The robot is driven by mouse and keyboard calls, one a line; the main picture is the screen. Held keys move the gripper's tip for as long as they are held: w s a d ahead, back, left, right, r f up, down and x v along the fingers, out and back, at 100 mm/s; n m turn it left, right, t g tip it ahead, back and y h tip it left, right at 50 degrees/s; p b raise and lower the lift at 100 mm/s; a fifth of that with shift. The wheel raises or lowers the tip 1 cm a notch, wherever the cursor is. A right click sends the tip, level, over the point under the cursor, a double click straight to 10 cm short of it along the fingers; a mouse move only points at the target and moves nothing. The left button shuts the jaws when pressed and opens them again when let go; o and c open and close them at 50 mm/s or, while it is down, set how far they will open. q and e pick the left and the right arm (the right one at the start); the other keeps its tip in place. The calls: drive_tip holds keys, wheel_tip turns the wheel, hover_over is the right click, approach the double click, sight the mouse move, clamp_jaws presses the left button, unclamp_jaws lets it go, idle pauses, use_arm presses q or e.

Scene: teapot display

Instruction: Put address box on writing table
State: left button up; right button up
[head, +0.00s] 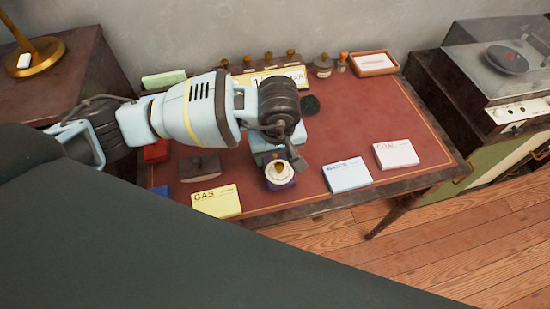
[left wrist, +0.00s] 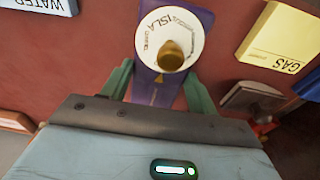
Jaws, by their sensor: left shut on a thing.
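A purple box (head: 281,184) with a round white lettered dial and a brass knob is the likely address box. It is over the front part of the red-topped writing table (head: 330,125). In the left wrist view the purple box (left wrist: 158,92) sits between the two green fingers of my left gripper (left wrist: 160,88), which is shut on it. In the head view my left gripper (head: 279,158) reaches down behind the box and is partly hidden by its own wrist. I cannot tell whether the box's underside touches the tabletop. My right gripper is not in view.
A yellow GAS card (head: 216,201), blue WATER card (head: 347,174) and pink COAL card (head: 397,154) lie along the front. A dark blotter (head: 200,167) is left. Stamps, a calendar (head: 262,80) and a tray (head: 373,64) line the back. The right-centre tabletop is clear.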

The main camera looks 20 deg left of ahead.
sight(275, 159)
use_arm(q)
drive_tip(key=shift+f, duration=1.3)
drive_tip(key=shift+f, duration=0.1)
drive_tip(key=shift+f, duration=0.15)
drive_tip(key=o, duration=1)
drive_tip(key=shift+o, duration=0.2)
wheel_tip(275, 159, up, 12)
drive_tip(key=s, duration=0.1)
drive_tip(key=shift+d+r, duration=0.2)
drive_tip(key=shift+d, duration=0.2)
drive_tip(key=shift+s, duration=0.1)
